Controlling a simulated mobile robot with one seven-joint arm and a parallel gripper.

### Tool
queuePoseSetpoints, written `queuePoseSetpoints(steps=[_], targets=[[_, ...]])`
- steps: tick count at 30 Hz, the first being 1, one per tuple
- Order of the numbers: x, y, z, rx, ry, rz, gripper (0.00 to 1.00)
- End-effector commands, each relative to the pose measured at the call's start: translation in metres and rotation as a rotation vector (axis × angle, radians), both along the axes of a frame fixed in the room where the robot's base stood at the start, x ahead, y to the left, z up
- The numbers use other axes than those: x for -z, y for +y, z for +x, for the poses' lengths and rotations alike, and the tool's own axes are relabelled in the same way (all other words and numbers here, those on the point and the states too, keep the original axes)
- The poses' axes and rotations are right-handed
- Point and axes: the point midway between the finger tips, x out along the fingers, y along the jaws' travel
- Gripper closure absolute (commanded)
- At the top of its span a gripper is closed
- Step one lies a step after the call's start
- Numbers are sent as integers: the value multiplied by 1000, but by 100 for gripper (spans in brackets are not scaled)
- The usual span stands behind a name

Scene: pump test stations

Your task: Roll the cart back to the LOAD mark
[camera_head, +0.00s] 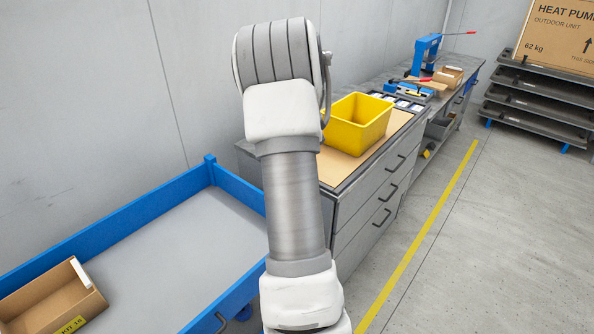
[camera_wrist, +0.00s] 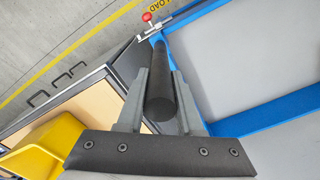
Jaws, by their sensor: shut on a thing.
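The cart (camera_head: 110,222) is a low trolley with a blue frame and a grey deck, at the lower left of the head view. It also shows on the right of the wrist view (camera_wrist: 268,118). My gripper (camera_wrist: 161,78) is shut on a dark round handle bar (camera_wrist: 163,100), which lies between its two grey fingers beside the blue frame. The LOAD mark (camera_wrist: 237,5) is partly in view as lettering on the floor at the top edge of the wrist view. My arm hides the gripper and handle in the head view.
An open carton (camera_head: 48,298) sits on the cart deck. A drawer bench (camera_head: 365,225) with a yellow bin (camera_head: 357,125) stands beside the cart. A red knob (camera_wrist: 147,17) is near the cart's corner. Floor right of the yellow line (camera_head: 425,230) is clear.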

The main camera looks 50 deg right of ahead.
Motion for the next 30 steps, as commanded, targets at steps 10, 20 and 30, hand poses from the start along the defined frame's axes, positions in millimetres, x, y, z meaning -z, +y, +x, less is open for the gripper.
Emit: queuePoseSetpoints(steps=[10,20,30], targets=[[0,-5,1,-3,0,1,100],[0,-4,1,-3,1,3,47],[0,-5,1,-1,1,3,36]])
